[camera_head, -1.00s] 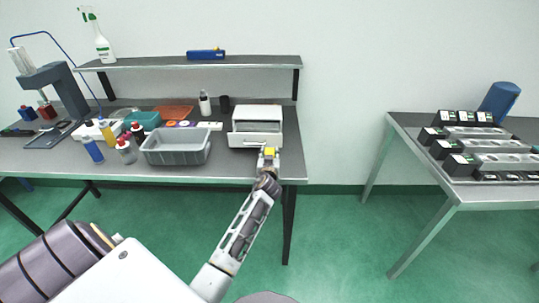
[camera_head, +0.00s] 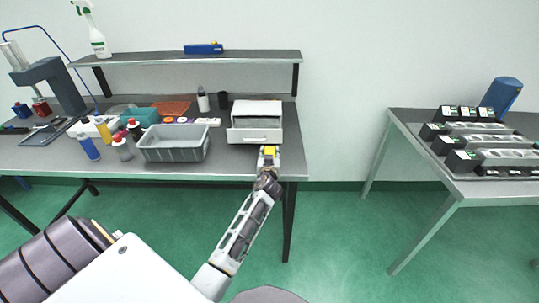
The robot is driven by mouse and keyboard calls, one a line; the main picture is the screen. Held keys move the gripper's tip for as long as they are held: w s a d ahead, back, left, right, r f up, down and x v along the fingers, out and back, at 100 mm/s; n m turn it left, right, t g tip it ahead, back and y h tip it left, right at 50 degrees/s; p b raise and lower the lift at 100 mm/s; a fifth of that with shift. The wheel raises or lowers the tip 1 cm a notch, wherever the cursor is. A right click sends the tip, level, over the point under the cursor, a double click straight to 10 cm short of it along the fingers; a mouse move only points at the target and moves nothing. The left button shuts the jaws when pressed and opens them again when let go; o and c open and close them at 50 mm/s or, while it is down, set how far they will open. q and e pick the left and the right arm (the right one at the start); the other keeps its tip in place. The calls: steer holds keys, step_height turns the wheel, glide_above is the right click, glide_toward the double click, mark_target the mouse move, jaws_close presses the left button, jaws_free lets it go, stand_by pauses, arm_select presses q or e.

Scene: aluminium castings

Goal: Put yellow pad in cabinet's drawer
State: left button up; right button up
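The small white cabinet (camera_head: 262,107) stands on the left workbench near its right end. Its drawer (camera_head: 254,136) sticks out at the front and looks partly open; its inside is hard to make out. My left gripper (camera_head: 268,153) is just in front of the drawer's right part, over the bench's front edge. It appears shut on the yellow pad (camera_head: 269,151), which shows as a small yellow patch at the fingertips. The fingers are too small to see in detail. My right gripper is not in view.
A grey bin (camera_head: 175,148) stands left of the cabinet, with several bottles further left. A shelf (camera_head: 190,59) runs above the bench. Bare wall and floor separate it from the right table (camera_head: 420,137), which holds metal castings and black boxes.

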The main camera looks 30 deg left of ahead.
arm_select(q)
steer(key=o, duration=0.3)
steer(key=shift+o, duration=0.2)
steer(key=shift+r, duration=0.2)
steer(key=shift+s+d, duration=0.35)
steer(key=shift+s, duration=0.15)
steer(key=b+v, duration=0.1)
steer(key=v, duration=0.9)
steer(key=shift+s, duration=0.4)
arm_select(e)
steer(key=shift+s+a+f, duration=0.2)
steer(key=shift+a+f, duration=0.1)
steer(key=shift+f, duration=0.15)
arm_select(q)
steer(key=shift+o, duration=0.5)
steer(key=shift+d, duration=0.15)
